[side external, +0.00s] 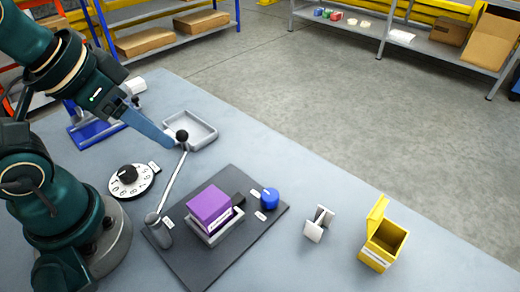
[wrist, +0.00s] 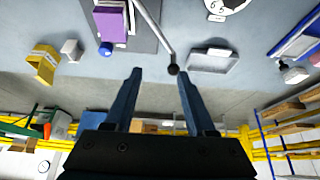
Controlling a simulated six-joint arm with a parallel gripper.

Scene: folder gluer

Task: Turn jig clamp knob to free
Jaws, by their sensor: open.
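The dark jig plate (side external: 190,262) lies on the bench with a purple block (side external: 210,205) in a grey holder on it. A blue knob (side external: 270,197) stands on the plate right of the block, with small white labels beside it. It also shows in the wrist view (wrist: 105,49). A long metal lever (side external: 173,182) rises from the plate's left side to a black ball (side external: 182,135). My gripper (wrist: 159,73) is open, well away from the blue knob. In the wrist view the ball (wrist: 173,70) appears between the fingertips, near one finger; contact cannot be told.
A grey tray (side external: 206,131) sits behind the lever's ball. A white numbered dial (side external: 145,176) is left of the plate. A small white bracket (side external: 318,224) and an open yellow box (side external: 384,245) stand to the right. The bench between plate and bracket is clear.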

